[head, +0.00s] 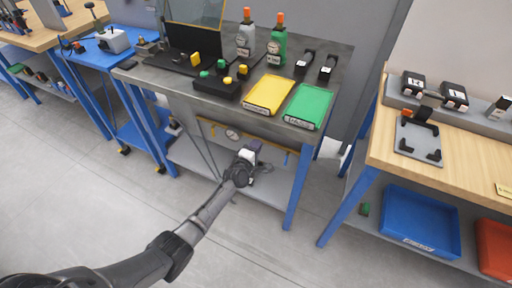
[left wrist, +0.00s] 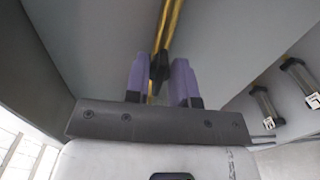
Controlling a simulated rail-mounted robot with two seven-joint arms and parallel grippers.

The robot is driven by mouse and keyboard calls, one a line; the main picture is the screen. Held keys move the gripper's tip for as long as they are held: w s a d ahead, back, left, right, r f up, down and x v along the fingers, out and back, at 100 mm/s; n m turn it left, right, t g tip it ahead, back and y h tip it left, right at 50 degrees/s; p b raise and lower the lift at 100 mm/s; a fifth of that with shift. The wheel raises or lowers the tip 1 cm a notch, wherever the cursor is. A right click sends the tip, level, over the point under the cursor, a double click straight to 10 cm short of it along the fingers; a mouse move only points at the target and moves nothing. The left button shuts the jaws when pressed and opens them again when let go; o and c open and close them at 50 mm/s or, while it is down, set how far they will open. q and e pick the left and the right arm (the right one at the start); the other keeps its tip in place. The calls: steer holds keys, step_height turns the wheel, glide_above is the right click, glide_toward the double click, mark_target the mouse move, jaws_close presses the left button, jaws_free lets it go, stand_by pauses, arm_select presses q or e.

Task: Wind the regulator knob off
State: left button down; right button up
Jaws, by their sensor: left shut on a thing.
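The regulator knob (left wrist: 159,68) is a small black piece in the left wrist view, set against a brass-yellow pipe (left wrist: 171,25). My left gripper (left wrist: 161,85) has its purple fingers on both sides of the knob and is shut on it. In the head view my left gripper (head: 251,147) reaches under the front edge of the grey workbench, beside a yellow pipe line (head: 212,122) with a round gauge (head: 232,134). The knob is hidden there behind the gripper. My right gripper is in neither view.
The grey workbench (head: 225,108) carries a yellow tray (head: 268,92), a green tray (head: 308,104) and two bottles (head: 246,38). Its blue leg (head: 298,190) stands right of my arm. A lower shelf (head: 200,165) lies below. Two clear cylinders (left wrist: 262,103) show at right in the wrist view.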

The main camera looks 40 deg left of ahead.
arm_select(q)
steer(key=c, duration=1)
jaws_free()
steer(key=shift+s, duration=0.1)
steer(key=p+v, duration=0.5)
steer(key=v, duration=0.8)
steer(key=shift+s, duration=0.3)
steer(key=shift+r, duration=0.1)
